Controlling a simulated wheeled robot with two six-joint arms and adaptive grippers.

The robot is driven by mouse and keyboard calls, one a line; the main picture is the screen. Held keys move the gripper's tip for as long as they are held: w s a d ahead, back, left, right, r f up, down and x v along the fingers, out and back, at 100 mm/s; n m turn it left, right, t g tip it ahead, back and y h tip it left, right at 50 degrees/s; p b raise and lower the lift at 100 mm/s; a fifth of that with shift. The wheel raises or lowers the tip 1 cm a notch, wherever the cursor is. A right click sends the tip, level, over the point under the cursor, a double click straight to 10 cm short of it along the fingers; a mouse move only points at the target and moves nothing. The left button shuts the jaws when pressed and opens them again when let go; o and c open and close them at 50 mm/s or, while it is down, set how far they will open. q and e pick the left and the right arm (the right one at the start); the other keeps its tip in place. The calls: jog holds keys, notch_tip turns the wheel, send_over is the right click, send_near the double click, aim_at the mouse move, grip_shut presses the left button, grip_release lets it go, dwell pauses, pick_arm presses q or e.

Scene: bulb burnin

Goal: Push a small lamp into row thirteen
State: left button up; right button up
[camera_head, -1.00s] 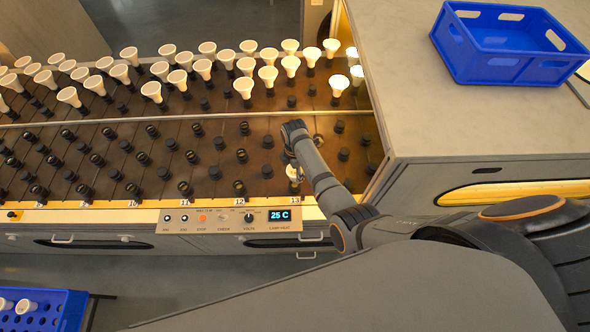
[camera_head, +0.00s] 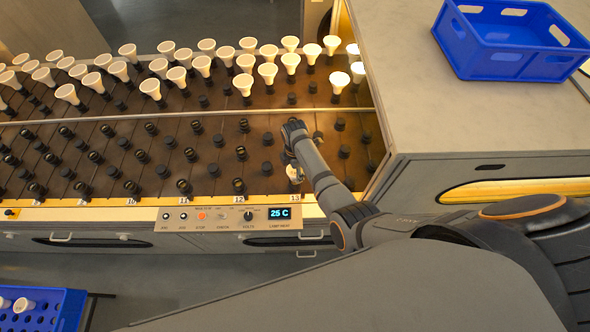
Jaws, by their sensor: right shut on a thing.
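A small white lamp (camera_head: 293,173) shows beside my right forearm, just above the row 13 label (camera_head: 295,198). My right gripper (camera_head: 290,157) is shut on this lamp. My own arm hides most of its fingers. The lamp is over or in the front socket of row thirteen; the view does not show whether it is seated. My left gripper is not in view.
White lamps (camera_head: 244,84) fill sockets at the back of the rack (camera_head: 225,127). Dark empty sockets (camera_head: 239,185) stand at the front. A control panel (camera_head: 229,217) reads 25 C. A blue crate (camera_head: 500,62) sits on the right counter (camera_head: 440,120); a blue tray (camera_head: 66,312) is lower left.

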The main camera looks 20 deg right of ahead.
jog(key=shift+f+b, duration=0.65)
jog(key=shift+f, duration=0.4)
jog(key=o, duration=1.2)
jog(key=shift+o, duration=0.2)
notch_tip(320, 180, up, 12)
jog(key=shift+r, duration=0.1)
